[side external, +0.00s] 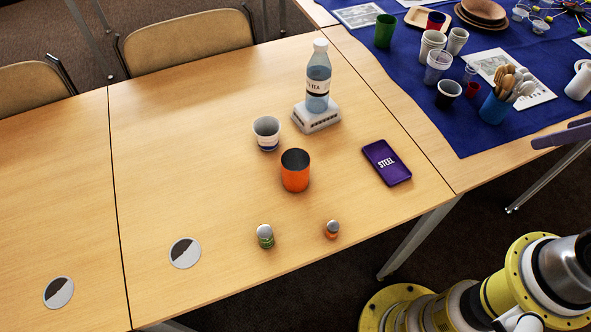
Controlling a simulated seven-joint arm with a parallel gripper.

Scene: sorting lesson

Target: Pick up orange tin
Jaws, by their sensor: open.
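The orange tin (295,176) stands upright on the wooden table (200,120), open at the top with a dark inside. Nothing touches it. My gripper is not in view; only parts of my arm show at the bottom right, apart from the tin.
Near the tin are a white and blue cup (266,131), a bottle (318,80) on a white stand (317,119), a purple STEEL tray (386,162), and green (265,238) and orange (331,231) small weights or jars. A blue cloth (410,70) holds cups. The table's left is mostly clear.

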